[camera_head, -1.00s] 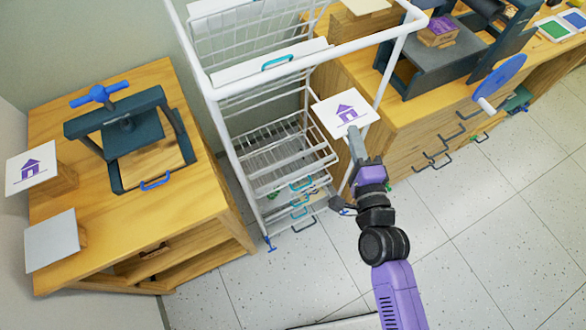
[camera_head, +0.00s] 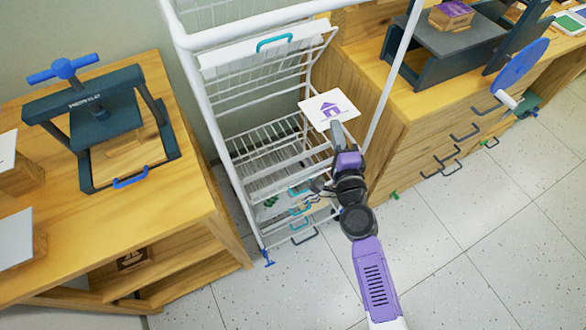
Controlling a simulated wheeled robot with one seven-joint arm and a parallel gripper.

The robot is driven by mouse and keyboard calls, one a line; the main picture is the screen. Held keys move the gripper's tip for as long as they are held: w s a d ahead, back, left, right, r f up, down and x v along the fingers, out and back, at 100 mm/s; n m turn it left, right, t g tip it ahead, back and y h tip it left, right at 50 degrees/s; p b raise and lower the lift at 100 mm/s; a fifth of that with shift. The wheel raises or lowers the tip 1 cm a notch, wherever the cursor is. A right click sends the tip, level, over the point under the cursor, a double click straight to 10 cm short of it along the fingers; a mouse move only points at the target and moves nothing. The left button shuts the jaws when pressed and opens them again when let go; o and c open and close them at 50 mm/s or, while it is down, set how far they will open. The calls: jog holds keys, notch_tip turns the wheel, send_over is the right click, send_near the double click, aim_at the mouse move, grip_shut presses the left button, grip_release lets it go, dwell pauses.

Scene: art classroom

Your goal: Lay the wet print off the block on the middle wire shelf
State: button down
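A white print with a purple house (camera_head: 322,103) is at the tip of my gripper (camera_head: 334,127), face up and roughly level. The fingers look closed on its near edge. The print is in front of the right side of the white wire drying rack (camera_head: 205,115). Upper rack shelves (camera_head: 265,62) are swung up on edge; one carries a light blue handle. A flat wire shelf (camera_head: 268,137) lies below, with more shelves under it. I cannot tell whether the print overlaps that shelf. A block with a purple top (camera_head: 450,14) sits on the right-hand press.
A wooden table (camera_head: 175,215) with a blue-handled press (camera_head: 100,120) stands left. Sheets on blocks (camera_head: 14,240) are at its left edge. Wooden drawers (camera_head: 420,135) stand close to the rack's right. The speckled floor (camera_head: 480,230) is clear.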

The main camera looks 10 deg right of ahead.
notch_tip(320, 180, down, 25)
jog(key=w+b, duration=0.1)
jog(key=b, duration=1.4)
jog(key=shift+w+a, duration=0.4)
jog(key=shift+a, duration=0.05)
jog(key=shift+f, duration=0.2)
jog(key=c, duration=1.7)
grip_release()
jog(key=shift+r, duration=0.1)
